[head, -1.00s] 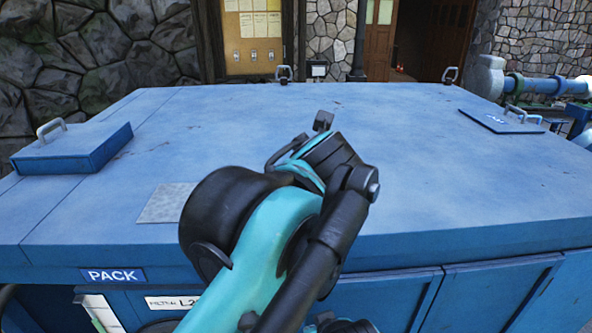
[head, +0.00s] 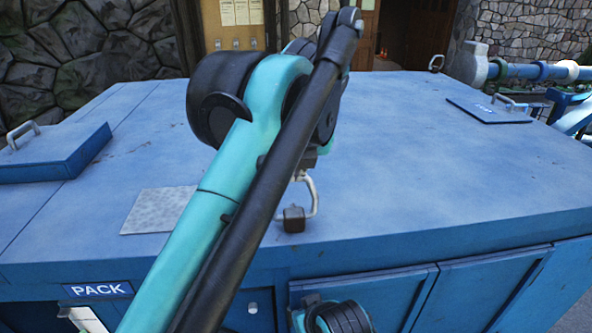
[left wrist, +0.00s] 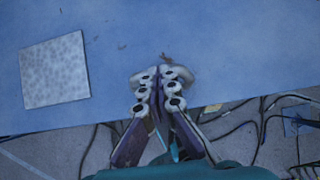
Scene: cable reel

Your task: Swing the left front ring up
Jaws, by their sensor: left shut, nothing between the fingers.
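A pale metal ring on a dark block (head: 294,220) shows in the head view near the box's front edge, right of the grey plate (head: 160,210). The loop (head: 314,196) stands above its block, with its top close under my left arm. My left gripper (left wrist: 162,76) is shut and empty in the left wrist view, over the front edge area. In the head view my arm hides most of it. I cannot tell whether it touches the ring. The ring is not clear in the left wrist view. My right gripper is not in view.
The blue box top (head: 430,160) is mostly clear. A raised hatch with a handle (head: 50,152) is at left and a flat lid (head: 490,110) at right. Another ring (head: 435,63) stands at the back right. Cables (left wrist: 260,120) lie on the floor in front.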

